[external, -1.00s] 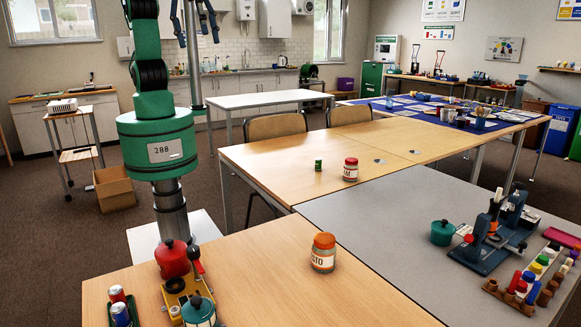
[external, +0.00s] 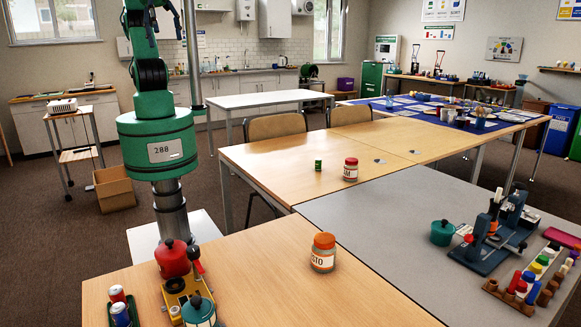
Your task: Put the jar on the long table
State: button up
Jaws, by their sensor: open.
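Two jars with orange-red lids show. One jar (external: 323,253), with a white label, stands upright on the near wooden table (external: 270,290). The other jar (external: 351,170) stands upright on the wooden table (external: 270,165) farther back, beside a small green can (external: 318,165). I cannot tell which jar the task means. A white table (external: 270,99) stands behind, and a table with a blue cover (external: 500,127) stands at the back right. I cannot tell which table is the long one.
A grey tabletop (external: 400,220) adjoins both wooden tables and carries a blue-grey device (external: 490,235), a green pot (external: 442,233) and a rack of coloured pegs. Cans (external: 121,313), a red pot and a teal lantern crowd the near table's left end. Chairs (external: 277,126) stand behind.

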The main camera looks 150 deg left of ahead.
jog(key=shift+m, duration=0.4)
jog(key=s, duration=0.1)
jog(key=s+f, duration=0.1)
jog(key=s, duration=0.1)
jog(key=shift+s+d+f, duration=0.25)
jog(key=shift+s+d, duration=0.05)
jog(key=shift+s, duration=0.1)
notch_tip(320, 180, down, 3)
jog(key=b, duration=0.3)
